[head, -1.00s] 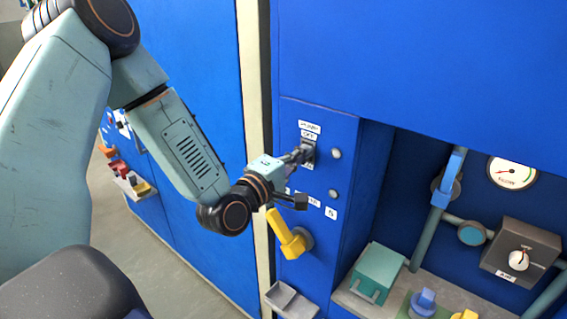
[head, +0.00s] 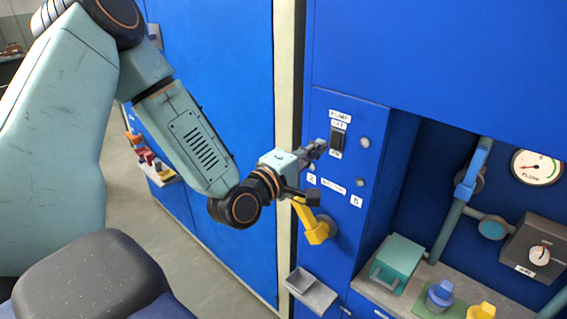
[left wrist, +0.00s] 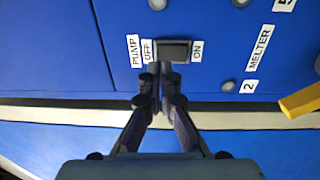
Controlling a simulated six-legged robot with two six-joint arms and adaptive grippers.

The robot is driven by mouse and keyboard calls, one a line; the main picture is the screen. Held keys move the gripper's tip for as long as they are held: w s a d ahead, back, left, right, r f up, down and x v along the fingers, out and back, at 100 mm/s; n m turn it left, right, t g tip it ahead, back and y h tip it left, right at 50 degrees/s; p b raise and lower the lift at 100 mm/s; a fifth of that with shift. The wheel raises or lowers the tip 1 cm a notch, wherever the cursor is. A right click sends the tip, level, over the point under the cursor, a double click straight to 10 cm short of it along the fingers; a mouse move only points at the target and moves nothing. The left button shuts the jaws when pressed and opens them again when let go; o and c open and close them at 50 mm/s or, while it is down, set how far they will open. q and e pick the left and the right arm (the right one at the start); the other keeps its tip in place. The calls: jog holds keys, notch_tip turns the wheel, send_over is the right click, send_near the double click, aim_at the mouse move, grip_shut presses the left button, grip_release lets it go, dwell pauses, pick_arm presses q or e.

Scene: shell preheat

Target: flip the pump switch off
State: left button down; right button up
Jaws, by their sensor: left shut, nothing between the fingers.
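The pump switch (head: 337,138) is a dark rocker on the blue panel, under a PUMP label, with OFF above it and ON below. In the left wrist view the switch (left wrist: 175,50) lies between OFF on the left and ON on the right. I cannot tell which side is pressed in. My left gripper (head: 321,146) is shut and empty, its tips just left of the switch in the head view. In the left wrist view the fingertips (left wrist: 160,69) are together at the switch's lower left edge, near the OFF end. Contact is unclear. My right gripper is not in view.
A yellow melter lever (head: 313,226) sticks out below my left gripper. Round grey knobs (head: 365,143) sit right of the switch. A small grey tray (head: 312,292) is lower down. The recess at right holds pipes, a flow gauge (head: 537,167) and a teal box (head: 399,262).

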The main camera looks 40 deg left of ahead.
pick_arm(q)
jog(key=s+r+p, duration=0.1)
jog(key=s+p, duration=0.4)
jog(key=s, duration=0.3)
jog(key=shift+s+a+p, duration=0.25)
jog(key=shift+a+p, duration=0.1)
jog(key=shift+a, duration=0.05)
jog(key=shift+s+r, duration=0.15)
dwell(0.4)
